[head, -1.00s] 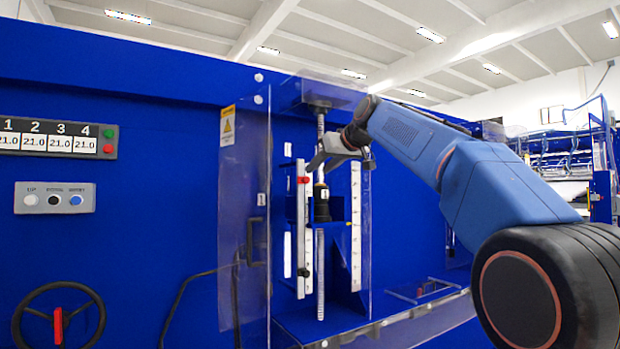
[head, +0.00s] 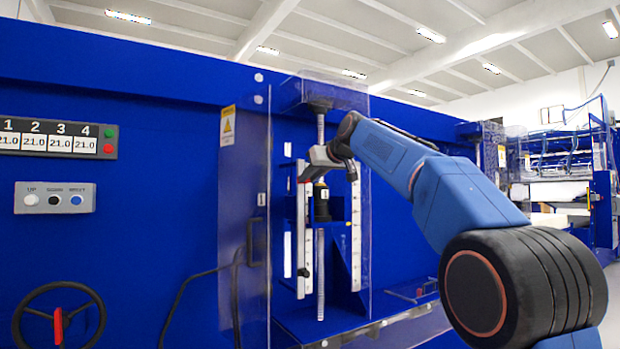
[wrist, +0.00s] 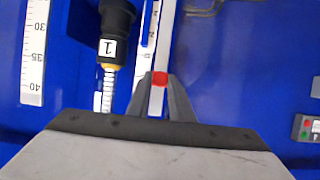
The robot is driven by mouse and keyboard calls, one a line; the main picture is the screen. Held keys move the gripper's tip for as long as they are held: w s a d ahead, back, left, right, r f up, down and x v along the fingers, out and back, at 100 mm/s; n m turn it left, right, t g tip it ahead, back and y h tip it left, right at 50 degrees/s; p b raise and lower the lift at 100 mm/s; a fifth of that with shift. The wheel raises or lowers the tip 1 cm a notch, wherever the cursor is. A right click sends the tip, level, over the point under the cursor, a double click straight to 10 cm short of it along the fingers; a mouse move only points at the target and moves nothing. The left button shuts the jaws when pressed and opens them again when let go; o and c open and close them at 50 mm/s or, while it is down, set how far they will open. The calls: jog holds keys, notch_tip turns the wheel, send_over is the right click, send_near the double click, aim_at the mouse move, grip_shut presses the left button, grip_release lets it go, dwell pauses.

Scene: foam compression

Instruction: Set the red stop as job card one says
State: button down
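The red stop (wrist: 160,79) shows in the wrist view, on a pale upright rail (wrist: 159,48). No job card is legible.
A white scale (head: 356,230) stands right of the plunger; one in the wrist view (wrist: 35,50) reads 30, 35, 40. A clear guard panel (head: 243,215) with a handle is on the left. Displays (head: 60,142), buttons (head: 55,198) and a handwheel (head: 58,315) are further left.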

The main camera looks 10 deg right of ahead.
jog(key=shift+f, duration=1.05)
jog(key=c, duration=1.6)
grip_release()
jog(key=v, duration=1.7)
jog(key=shift+s+r, duration=0.1)
jog(key=shift+s, duration=0.1)
jog(key=s+f+m+g+h, duration=0.1)
jog(key=s+f+g, duration=0.1)
jog(key=s+f, duration=1.1)
jog(key=s+f+m+g+h, duration=0.1)
jog(key=s+f+g, duration=0.2)
jog(key=s+f, duration=1)
jog(key=s+d+f+m+g+h, duration=0.1)
jog(key=s+f, duration=1.2)
jog(key=f, duration=2)
jog(key=shift+f+m+g+h, duration=0.25)
jog(key=shift+g+h, duration=0.35)
jog(key=shift+g, duration=0.4)
